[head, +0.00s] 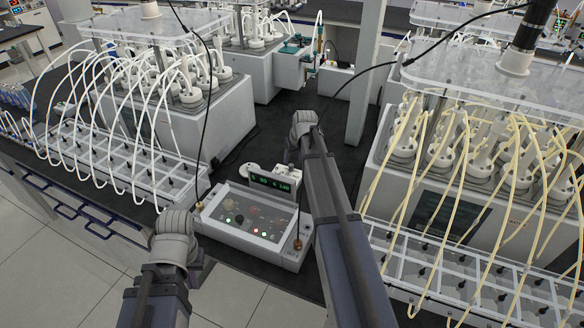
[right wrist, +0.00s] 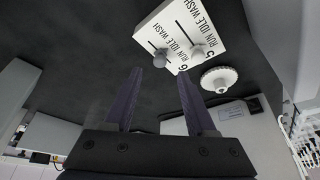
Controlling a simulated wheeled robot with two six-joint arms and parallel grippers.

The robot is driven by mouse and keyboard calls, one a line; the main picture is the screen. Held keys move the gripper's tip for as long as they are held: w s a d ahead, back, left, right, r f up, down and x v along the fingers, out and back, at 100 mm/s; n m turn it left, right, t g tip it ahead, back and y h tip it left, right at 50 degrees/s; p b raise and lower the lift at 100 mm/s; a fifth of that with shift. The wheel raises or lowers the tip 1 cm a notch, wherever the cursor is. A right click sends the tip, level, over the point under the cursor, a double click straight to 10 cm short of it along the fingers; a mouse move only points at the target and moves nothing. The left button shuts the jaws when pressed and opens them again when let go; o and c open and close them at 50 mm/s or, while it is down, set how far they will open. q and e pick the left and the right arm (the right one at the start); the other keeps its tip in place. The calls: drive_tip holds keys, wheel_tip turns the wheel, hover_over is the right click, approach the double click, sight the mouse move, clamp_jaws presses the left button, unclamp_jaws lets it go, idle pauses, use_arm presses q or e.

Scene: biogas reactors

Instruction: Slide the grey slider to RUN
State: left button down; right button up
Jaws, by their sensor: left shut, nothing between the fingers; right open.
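In the right wrist view a white plate (right wrist: 218,36) carries two knobs in slots marked RUN, IDLE, WASH and numbered 5 and 6. The left knob is a grey slider (right wrist: 160,58); the other knob (right wrist: 198,52) is paler. Each sits near the lower end of its slot; I cannot tell which label it is at. My right gripper (right wrist: 154,98) is open and empty, its fingers pointing toward the plate, apart from both knobs. In the head view the right arm hides its fingers. My left gripper (head: 201,270) is shut and empty at the lower left, mostly hidden by its wrist.
A white round dial (right wrist: 219,79) is close below the plate. In the head view a control box (head: 228,229) with lights and a display (head: 270,183) sits between my arms. Reactor units with tubes stand left (head: 190,121) and right (head: 386,192).

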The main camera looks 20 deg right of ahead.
sight(291, 165)
drive_tip(key=b+x, duration=0.3)
drive_tip(key=x, duration=0.1)
drive_tip(key=shift+w+f, duration=0.1)
drive_tip(key=shift+f, duration=0.25)
clamp_jaws()
idle(1.2)
